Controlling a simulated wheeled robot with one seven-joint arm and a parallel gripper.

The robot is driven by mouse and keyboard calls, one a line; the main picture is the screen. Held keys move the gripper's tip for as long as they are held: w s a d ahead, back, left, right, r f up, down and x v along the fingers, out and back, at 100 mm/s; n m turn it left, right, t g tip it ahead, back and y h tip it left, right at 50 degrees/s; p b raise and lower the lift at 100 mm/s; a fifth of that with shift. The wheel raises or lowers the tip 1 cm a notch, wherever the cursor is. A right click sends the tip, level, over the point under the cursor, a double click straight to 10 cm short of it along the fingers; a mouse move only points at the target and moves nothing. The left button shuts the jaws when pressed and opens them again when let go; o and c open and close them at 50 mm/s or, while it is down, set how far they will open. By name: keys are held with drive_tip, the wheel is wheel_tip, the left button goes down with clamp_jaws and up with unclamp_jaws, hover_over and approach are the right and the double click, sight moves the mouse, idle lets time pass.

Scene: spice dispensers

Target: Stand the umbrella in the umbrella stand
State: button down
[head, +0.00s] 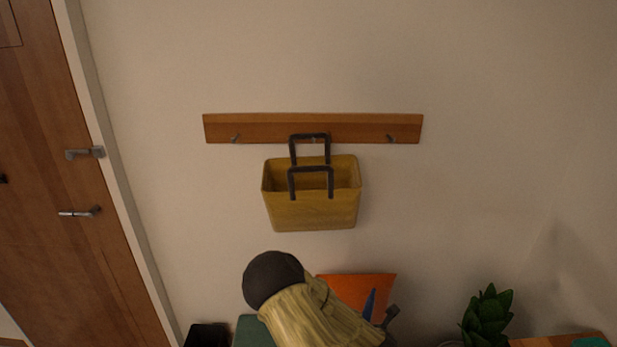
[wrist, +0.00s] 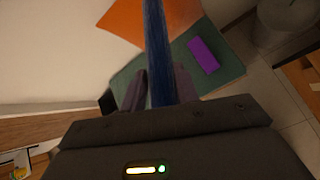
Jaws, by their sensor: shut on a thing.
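My gripper (wrist: 154,88) is shut on a dark blue umbrella (wrist: 158,45), which runs up between the two fingers in the wrist view. In the head view a small blue part of the umbrella (head: 370,303) shows beside my gripper (head: 391,315), in front of the orange cushion. The rest of the umbrella is hidden or out of frame. A black, open-looking box (head: 207,335) at the bottom left of the head view may be the umbrella stand; only its top shows. The umbrella is apart from it.
A green bench (wrist: 222,68) carries an orange cushion (head: 345,284) and a purple item (wrist: 203,55). A yellow bag (head: 312,210) hangs from a wooden hook rail (head: 365,128). A plant (head: 487,315) stands right, a door (head: 60,200) left. Tiled floor shows beside the bench.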

drive_tip(key=shift+s+r+p, duration=0.1)
drive_tip(key=shift+r+p, duration=0.45)
drive_tip(key=shift+r, duration=0.3)
drive_tip(key=shift+f, duration=0.1)
drive_tip(key=s+f, duration=0.4)
drive_tip(key=f, duration=0.1)
drive_tip(key=shift+s+f, duration=0.2)
drive_tip(key=shift+s, duration=0.05)
